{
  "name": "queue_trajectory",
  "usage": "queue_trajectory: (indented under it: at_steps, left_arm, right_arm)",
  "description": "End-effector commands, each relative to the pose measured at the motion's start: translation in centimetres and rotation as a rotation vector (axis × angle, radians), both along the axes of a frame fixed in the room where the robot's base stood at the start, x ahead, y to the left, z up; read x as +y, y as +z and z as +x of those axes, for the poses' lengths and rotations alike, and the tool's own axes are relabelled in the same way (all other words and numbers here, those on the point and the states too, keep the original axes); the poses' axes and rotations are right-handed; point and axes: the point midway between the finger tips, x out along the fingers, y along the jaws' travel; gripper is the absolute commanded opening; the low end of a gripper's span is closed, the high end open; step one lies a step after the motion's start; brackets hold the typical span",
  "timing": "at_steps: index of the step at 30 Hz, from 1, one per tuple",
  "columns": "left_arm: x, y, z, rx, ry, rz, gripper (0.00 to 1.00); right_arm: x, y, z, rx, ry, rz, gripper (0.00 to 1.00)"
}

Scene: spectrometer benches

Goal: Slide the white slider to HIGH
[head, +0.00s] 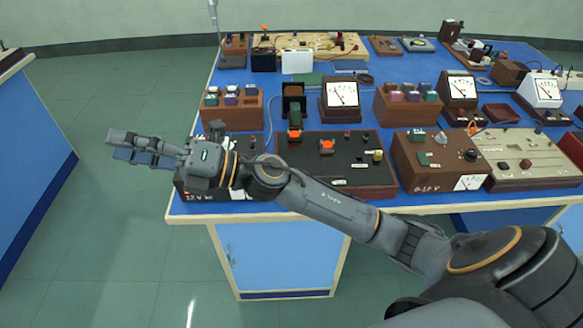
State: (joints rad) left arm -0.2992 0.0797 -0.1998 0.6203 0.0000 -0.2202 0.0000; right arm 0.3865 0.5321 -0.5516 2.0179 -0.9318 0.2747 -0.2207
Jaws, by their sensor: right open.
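I cannot make out the white slider or a HIGH mark; they are too small or hidden. My right gripper (132,147) is open and empty. It points left, over the floor past the bench's left edge. My right arm comes in from the lower right and crosses the front of the bench. It covers part of a dark box marked 12 V DC (198,196) at the left front corner. A dark panel (345,150) with orange switches sits behind the arm. A brown 0-12 V box (435,165) stands to its right. My left gripper is not in view.
The blue bench (210,125) is crowded with meters, such as a white-faced one (341,95), and wooden blocks (232,108). A beige panel (530,150) lies at the right. Another blue bench (35,130) stands at the left. Green floor (120,220) lies open between them.

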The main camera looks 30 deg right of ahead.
Motion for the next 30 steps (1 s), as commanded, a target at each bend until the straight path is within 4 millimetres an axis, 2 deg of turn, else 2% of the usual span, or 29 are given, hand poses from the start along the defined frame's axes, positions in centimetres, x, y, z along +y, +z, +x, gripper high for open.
queue_trajectory:
  at_steps: [1, 3, 5, 6, 8, 11, 12, 14, 15, 18, 21, 24, 27, 30]
  left_arm:
    - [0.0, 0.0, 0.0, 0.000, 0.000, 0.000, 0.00]
    - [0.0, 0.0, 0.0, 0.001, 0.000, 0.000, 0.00]
    - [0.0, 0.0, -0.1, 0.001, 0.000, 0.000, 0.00]
    - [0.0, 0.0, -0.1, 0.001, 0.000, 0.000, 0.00]
    - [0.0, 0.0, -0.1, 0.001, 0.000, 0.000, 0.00]
    - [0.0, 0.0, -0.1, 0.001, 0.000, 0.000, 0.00]
    - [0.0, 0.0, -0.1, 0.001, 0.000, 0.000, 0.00]
    - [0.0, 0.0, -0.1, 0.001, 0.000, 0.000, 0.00]
    - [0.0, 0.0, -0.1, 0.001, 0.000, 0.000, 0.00]
    - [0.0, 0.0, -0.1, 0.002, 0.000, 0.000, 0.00]
    - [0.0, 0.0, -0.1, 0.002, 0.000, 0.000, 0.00]
    - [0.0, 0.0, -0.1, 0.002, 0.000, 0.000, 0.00]
    - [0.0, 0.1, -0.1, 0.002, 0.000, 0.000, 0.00]
    - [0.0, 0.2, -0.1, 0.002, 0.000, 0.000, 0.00]
  right_arm:
    - [1.1, -0.4, -0.5, -0.107, 0.067, -0.144, 0.43]
    - [2.0, -2.3, -1.3, -0.235, 0.169, -0.357, 0.43]
    - [1.7, -4.5, -1.5, -0.327, 0.250, -0.550, 0.43]
    - [1.0, -6.1, -1.4, -0.375, 0.302, -0.681, 0.43]
    - [-1.0, -8.4, -1.0, -0.430, 0.376, -0.882, 0.43]
    - [-6.7, -11.5, 0.5, -0.459, 0.488, -1.221, 0.43]
    - [-9.7, -12.3, 1.2, -0.448, 0.525, -1.352, 0.43]
    - [-14.2, -12.8, 2.0, -0.410, 0.578, -1.532, 0.43]
    - [-17.3, -12.7, 2.3, -0.371, 0.607, -1.639, 0.43]
    - [-23.8, -11.7, 2.6, -0.261, 0.664, -1.844, 0.43]
    - [-28.2, -10.5, 2.2, -0.160, 0.700, -1.965, 0.43]
    - [-30.3, -9.9, 1.9, -0.102, 0.721, -2.021, 0.43]
    - [-30.8, -10.2, 1.7, -0.085, 0.730, -2.034, 0.43]
    - [-30.8, -11.4, 1.7, -0.084, 0.732, -2.033, 0.43]
